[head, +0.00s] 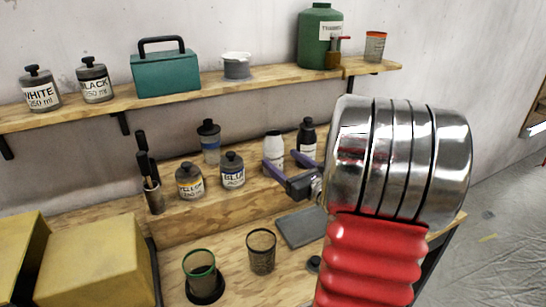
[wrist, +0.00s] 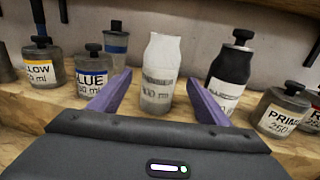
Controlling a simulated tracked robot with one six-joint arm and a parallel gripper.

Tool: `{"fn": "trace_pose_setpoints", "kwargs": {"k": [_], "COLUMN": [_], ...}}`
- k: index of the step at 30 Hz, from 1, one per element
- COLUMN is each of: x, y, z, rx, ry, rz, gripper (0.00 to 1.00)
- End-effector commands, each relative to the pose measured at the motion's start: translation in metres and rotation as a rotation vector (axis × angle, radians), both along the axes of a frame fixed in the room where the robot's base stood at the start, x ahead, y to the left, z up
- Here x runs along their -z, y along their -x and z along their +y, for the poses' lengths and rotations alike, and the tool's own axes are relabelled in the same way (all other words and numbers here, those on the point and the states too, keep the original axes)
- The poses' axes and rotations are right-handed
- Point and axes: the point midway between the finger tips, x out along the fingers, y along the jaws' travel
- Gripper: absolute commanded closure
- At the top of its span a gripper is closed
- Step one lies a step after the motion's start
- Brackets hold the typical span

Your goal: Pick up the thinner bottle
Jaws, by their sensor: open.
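A white bottle (head: 272,144) stands on the raised wooden step, and it shows in the middle of the wrist view (wrist: 161,72). Its label is too blurred to read fully, so I cannot confirm it says thinner. My gripper (head: 279,158) is open, its purple fingers pointing at this bottle. In the wrist view the fingertips (wrist: 158,77) appear on either side of the bottle, with nothing held. I cannot tell whether they touch it. A black bottle (wrist: 231,70) with a white label stands just right of it.
Blue (wrist: 93,72) and yellow (wrist: 42,66) paint jars stand left; a primer jar (wrist: 283,108) stands right. A blue-labelled bottle (head: 209,141) is behind. The upper shelf (head: 205,88) holds a teal toolbox (head: 165,72) and green jug (head: 319,35). Mesh cups (head: 261,250) stand below.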

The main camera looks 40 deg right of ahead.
Motion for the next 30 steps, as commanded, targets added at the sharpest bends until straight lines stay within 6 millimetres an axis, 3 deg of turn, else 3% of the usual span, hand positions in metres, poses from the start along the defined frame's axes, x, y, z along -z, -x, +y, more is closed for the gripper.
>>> {"fn": "trace_pose_setpoints", "kwargs": {"k": [9, 26, 30], "x": [0.000, 0.000, 0.000], "y": [-0.036, -0.037, -0.037], "z": [-0.005, -0.005, -0.005], "rx": [-0.001, -0.001, -0.001], "ry": [-0.001, -0.001, -0.001], "rz": [0.000, 0.000, 0.000], "gripper": [0.29, 0.29, 0.39]}}
